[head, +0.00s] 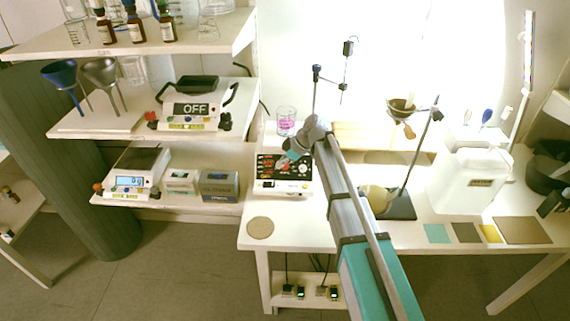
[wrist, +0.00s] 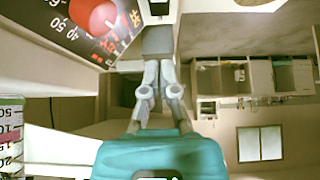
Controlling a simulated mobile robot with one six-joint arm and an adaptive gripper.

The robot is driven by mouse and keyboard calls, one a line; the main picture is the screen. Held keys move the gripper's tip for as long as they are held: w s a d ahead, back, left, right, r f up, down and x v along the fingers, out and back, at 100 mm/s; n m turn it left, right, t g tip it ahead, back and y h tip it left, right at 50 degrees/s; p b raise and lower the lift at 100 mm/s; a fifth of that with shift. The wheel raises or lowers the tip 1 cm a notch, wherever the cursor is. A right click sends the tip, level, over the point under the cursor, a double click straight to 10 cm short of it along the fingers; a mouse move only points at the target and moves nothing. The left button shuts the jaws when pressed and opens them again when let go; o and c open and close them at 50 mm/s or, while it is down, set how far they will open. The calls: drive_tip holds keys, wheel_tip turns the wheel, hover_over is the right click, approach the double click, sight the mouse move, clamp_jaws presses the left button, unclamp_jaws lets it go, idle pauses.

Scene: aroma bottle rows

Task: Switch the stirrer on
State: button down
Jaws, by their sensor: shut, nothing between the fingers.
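The stirrer (head: 284,187) is a white box with a black and red dial panel, standing on the table left of my arm. Its panel (wrist: 82,20) also shows at the top left of the wrist view, with red dials and printed numbers. A beaker with pink liquid (head: 286,124) stands just behind the panel. My gripper (head: 291,157) is at the panel's upper right, partly covering it. In the wrist view my gripper (wrist: 158,42) is shut and empty, its tips near the panel's right edge. I cannot tell whether the tips touch the stirrer. The switch state cannot be read.
A stand with a clamp (head: 315,95) rises behind my gripper. A round flask (head: 375,199) and another stand (head: 401,203) are right of my arm. A cork disc (head: 260,228) lies at the table's front left. Shelves (head: 225,150) with instruments adjoin on the left.

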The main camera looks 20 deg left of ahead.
sight(271, 183)
drive_tip(key=b+x, duration=0.3)
drive_tip(key=x, duration=0.1)
drive_tip(key=shift+f, duration=0.25)
drive_tip(key=shift+d+f+b, duration=0.2)
drive_tip(key=shift+f+b, duration=1.55)
drive_tip(key=shift+b, duration=0.05)
drive_tip(key=shift+d, duration=0.1)
